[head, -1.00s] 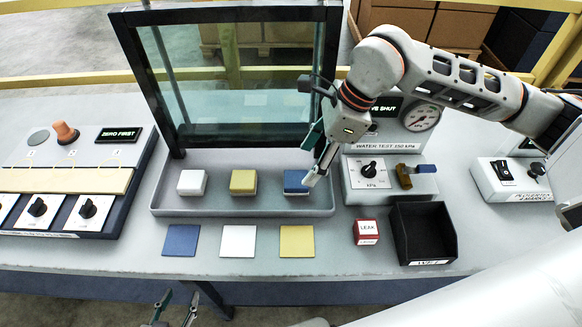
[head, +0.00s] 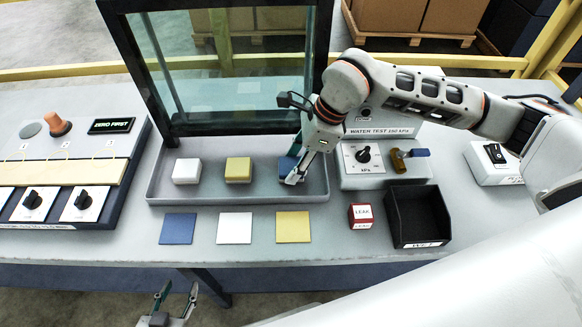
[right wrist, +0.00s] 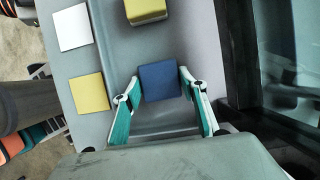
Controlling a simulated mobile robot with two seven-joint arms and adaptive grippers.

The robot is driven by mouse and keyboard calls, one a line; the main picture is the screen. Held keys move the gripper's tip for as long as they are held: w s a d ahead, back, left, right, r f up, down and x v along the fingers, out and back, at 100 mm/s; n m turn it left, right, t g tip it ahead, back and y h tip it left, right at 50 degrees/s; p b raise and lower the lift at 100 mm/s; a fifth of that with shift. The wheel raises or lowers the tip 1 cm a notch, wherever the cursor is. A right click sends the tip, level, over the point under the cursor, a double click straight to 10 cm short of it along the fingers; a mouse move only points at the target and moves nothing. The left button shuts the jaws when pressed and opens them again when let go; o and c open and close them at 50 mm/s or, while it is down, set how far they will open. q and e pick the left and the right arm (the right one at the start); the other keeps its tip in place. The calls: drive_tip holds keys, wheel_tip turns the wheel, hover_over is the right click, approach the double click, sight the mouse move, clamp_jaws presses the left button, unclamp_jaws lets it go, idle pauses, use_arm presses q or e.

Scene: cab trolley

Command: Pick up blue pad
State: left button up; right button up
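The blue pad (head: 286,166) sits at the right end of the grey tray (head: 160,194), partly hidden by my right gripper (head: 298,172). In the right wrist view the blue pad (right wrist: 159,82) lies between the tips of the two green-and-white fingers of my right gripper (right wrist: 158,86). The fingers are spread to either side of it; I cannot tell whether they touch it. A white pad (head: 187,171) and a yellow pad (head: 238,169) stand left of it in the tray. My left gripper (head: 174,294) is open and empty below the table's front edge.
A glass panel in a black frame (head: 175,70) rises behind the tray. Blue (head: 178,228), white (head: 234,228) and yellow (head: 293,227) flat squares lie in front. A red-and-white LEAK block (head: 361,216), a black bin (head: 419,215) and a gauge box (head: 385,172) stand to the right.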

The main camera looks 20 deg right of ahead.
sight(293, 165)
drive_tip(key=c, duration=0.4)
wheel_tip(293, 165, up, 20)
drive_tip(key=shift+r+p, duration=0.1)
drive_tip(key=shift+p, duration=0.25)
